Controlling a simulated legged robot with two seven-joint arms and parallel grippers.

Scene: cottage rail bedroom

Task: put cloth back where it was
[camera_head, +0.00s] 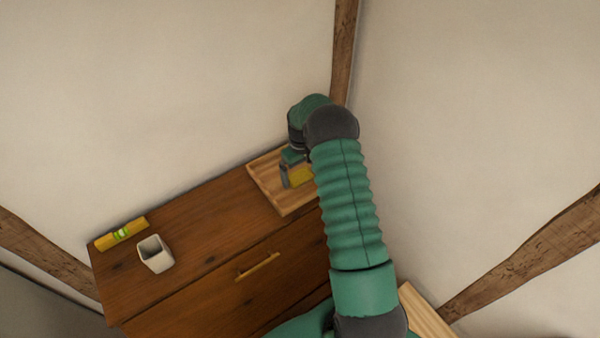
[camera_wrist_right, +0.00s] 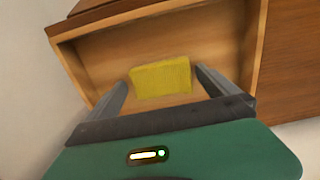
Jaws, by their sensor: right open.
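A yellow folded cloth (camera_wrist_right: 161,79) lies in a shallow wooden tray (camera_wrist_right: 85,47). In the head view the cloth (camera_head: 299,176) shows partly beside my right arm, inside the tray (camera_head: 264,177) at the right end of the dresser top. My right gripper (camera_wrist_right: 160,85) is open, with one finger on either side of the cloth in the right wrist view. Whether the fingers touch the cloth cannot be told. In the head view my right gripper (camera_head: 287,176) is over the tray, and my arm hides the tray's right part. My left gripper is not in view.
The tray stands on a brown wooden dresser (camera_head: 205,243) against the wall. A white square cup (camera_head: 155,254) and a yellow spirit level (camera_head: 121,234) are at its left end. The dresser top between cup and tray is clear. Timber posts (camera_head: 342,50) mark the wall corner.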

